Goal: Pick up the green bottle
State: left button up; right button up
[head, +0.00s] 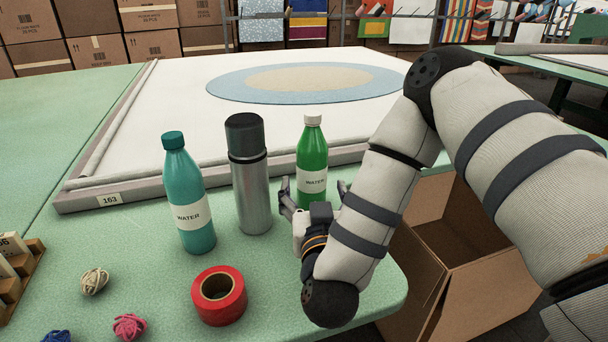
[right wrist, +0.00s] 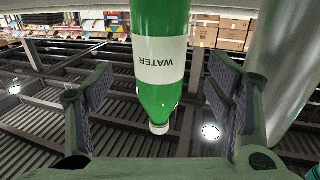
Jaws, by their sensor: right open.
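The green bottle (head: 312,156) with a white cap and a WATER label stands upright on the green table, to the right of the steel flask. My right gripper (head: 314,190) is open, with one finger on each side of the bottle's lower part. In the right wrist view the bottle (right wrist: 160,70) appears upside down between the two spread fingers (right wrist: 160,112), with a gap to each. I cannot tell how deep the bottle sits between the fingers. My left gripper is not in view.
A steel flask (head: 250,180) stands close left of the bottle, and a teal bottle (head: 188,195) further left. A red tape roll (head: 219,296) and yarn balls (head: 94,281) lie in front. A framed canvas (head: 160,115) lies behind. An open cardboard box (head: 450,260) stands below the right edge.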

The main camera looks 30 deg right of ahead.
aim_at(313, 179)
jog(key=x, duration=0.6)
jog(key=shift+r, duration=0.25)
jog(key=shift+w+d, duration=0.2)
jog(key=shift+w, duration=0.2)
jog(key=c, duration=1.7)
jog(key=shift+r, duration=0.1)
grip_shut()
